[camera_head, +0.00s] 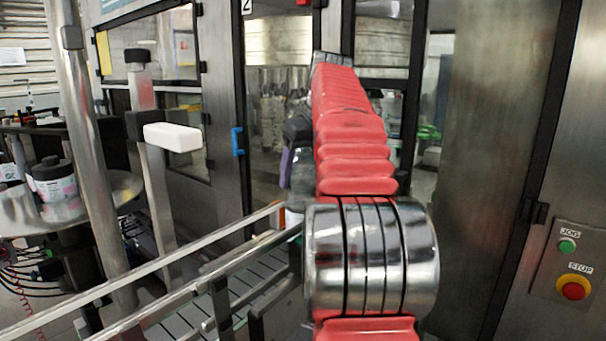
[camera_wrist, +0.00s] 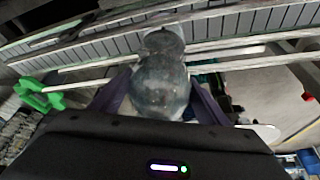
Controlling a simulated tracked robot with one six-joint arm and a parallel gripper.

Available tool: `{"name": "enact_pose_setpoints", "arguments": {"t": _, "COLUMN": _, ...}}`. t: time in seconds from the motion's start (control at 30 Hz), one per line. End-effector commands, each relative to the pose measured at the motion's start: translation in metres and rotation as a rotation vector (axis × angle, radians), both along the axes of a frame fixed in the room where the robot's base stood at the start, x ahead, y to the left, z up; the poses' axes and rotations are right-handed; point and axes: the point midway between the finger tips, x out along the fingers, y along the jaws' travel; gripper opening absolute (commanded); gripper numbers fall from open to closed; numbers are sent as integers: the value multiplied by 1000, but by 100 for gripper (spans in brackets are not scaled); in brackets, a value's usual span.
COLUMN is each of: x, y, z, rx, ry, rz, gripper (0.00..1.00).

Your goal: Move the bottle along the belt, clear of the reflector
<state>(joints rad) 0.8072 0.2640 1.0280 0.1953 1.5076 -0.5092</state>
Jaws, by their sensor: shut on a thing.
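The bottle (camera_wrist: 160,84), grey and glassy with a round top, fills the middle of the wrist view. My gripper (camera_wrist: 160,95) is shut on it, with one purple finger on each side. The bottle is over or beside the slatted belt (camera_wrist: 240,22); I cannot tell if its base touches. In the head view, my red arm hides most of the bottle (camera_head: 302,172), and one purple finger of my gripper (camera_head: 287,167) shows beside it. A white block (camera_head: 172,137) on a post stands left of the belt (camera_head: 250,292); I cannot tell whether it is the reflector.
Metal guide rails (camera_head: 150,270) run along the belt. A metal pole (camera_head: 85,150) and a round table with a black-capped, labelled bottle (camera_head: 55,182) stand at the left. Machine doors with a blue handle (camera_head: 237,141) are behind. A red stop button (camera_head: 573,287) is at right.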

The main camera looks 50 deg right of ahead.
Motion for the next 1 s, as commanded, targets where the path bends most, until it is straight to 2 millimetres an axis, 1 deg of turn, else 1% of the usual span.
{"name": "enact_pose_setpoints", "arguments": {"t": 0.03, "x": 0, "y": 0, "z": 0, "rx": 0, "ry": 0, "rz": 0, "gripper": 21}}
{"name": "enact_pose_setpoints", "arguments": {"t": 0.2, "x": 0, "y": 0, "z": 0, "rx": 0, "ry": 0, "rz": 0, "gripper": 9}}
{"name": "enact_pose_setpoints", "arguments": {"t": 0.27, "x": 0, "y": 0, "z": 0, "rx": 0, "ry": 0, "rz": 0, "gripper": 6}}
{"name": "enact_pose_setpoints", "arguments": {"t": 0.8, "x": 0, "y": 0, "z": 10, "rx": -2, "ry": -3, "rz": 1, "gripper": 6}}
{"name": "enact_pose_setpoints", "arguments": {"t": 1.0, "x": 1, "y": 1, "z": 11, "rx": -4, "ry": -4, "rz": 1, "gripper": 6}}
